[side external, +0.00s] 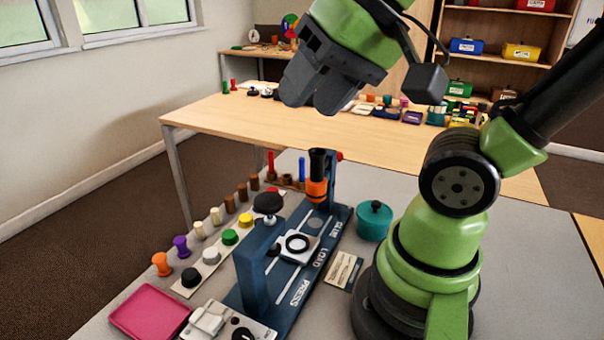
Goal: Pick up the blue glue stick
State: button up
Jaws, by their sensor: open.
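A slim upright blue stick (302,168), which looks like the blue glue stick, stands at the back of the near table. Its lower end is in or behind a low brown holder (287,180). A similar red stick (271,164) stands to its left. My gripper (311,106) is high above the table in the upper middle of the picture. It is open, and no object shows between its dark fingers. It is well apart from the blue stick, which is lower in the picture.
A blue press fixture (262,262) with an orange-collared post (317,190) stands close right of the sticks. Several coloured pegs and knobs line its left side. A teal lidded pot (374,221) and a pink tray (150,311) are also on the table.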

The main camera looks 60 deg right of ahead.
jog(key=w+d+m+g+h, duration=0.1)
jog(key=w+d+m+g, duration=0.1)
jog(key=w+d+m, duration=0.5)
jog(key=m+g, duration=0.5)
jog(key=m, duration=1.3)
send_over(302, 162)
jog(key=shift+h, duration=0.3)
jog(key=f, duration=2.1)
jog(key=shift+w+d, duration=0.1)
jog(key=shift+w, duration=0.2)
jog(key=f, duration=0.5)
jog(key=shift+s+d+f, duration=0.15)
jog(key=shift+d+f, duration=0.1)
jog(key=shift+f, duration=0.1)
jog(key=shift+c, duration=0.4)
grip_shut()
